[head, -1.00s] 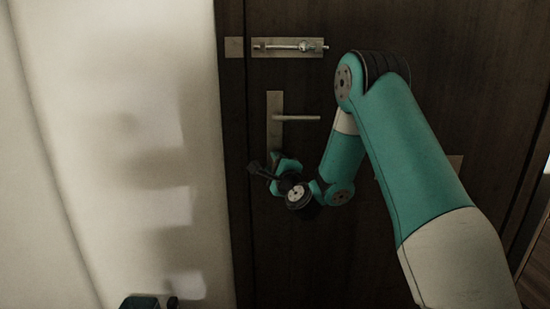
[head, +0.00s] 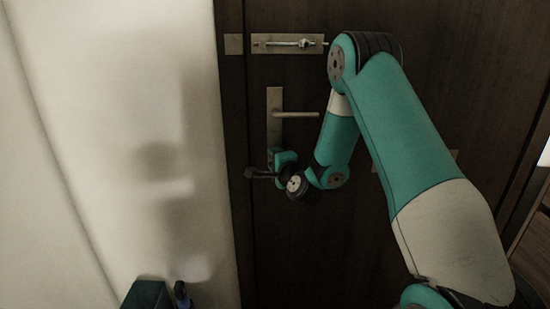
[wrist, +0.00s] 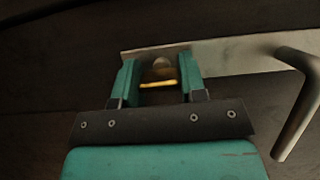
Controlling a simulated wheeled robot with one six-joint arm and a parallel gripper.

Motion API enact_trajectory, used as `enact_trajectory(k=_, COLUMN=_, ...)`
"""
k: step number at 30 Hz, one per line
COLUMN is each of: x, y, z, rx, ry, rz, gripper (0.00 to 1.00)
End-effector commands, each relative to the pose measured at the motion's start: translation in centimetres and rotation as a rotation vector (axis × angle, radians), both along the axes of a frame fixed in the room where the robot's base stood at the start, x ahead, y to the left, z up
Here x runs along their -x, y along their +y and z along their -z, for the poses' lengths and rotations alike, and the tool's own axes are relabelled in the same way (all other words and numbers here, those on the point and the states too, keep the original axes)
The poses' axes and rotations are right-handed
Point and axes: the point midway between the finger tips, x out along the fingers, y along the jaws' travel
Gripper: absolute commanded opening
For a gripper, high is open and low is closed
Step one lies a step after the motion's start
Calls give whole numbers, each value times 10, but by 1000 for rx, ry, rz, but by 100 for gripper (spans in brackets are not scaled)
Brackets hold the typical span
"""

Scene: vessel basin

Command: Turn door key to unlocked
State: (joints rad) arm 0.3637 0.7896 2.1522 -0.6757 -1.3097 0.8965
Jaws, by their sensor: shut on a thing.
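The door key (wrist: 158,84) shows in the wrist view as a thin yellow strip between my fingers, in front of a round metal lock cylinder (wrist: 161,64). My gripper (wrist: 158,79) is shut on the key, one teal finger on each side of it. The lock sits toward the end of a pale metal plate (wrist: 235,53). In the head view my gripper (head: 284,158) is at the lower end of this plate (head: 274,103), below the lever handle (head: 297,114). My wrist and gripper hide the key and lock there.
The lever handle (wrist: 297,105) is close to the right of my fingers in the wrist view. A sliding bolt (head: 288,43) is higher on the dark door (head: 300,255). A pale wall (head: 120,150) stands left of the door.

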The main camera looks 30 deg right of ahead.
Motion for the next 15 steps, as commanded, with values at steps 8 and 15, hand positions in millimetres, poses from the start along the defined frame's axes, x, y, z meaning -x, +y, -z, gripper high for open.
enact_trajectory(k=8, x=0, y=1, z=1, rx=-1, ry=3, rz=-3, gripper=61)
enact_trajectory(k=15, x=0, y=1, z=1, rx=0, ry=1, rz=-1, gripper=64)
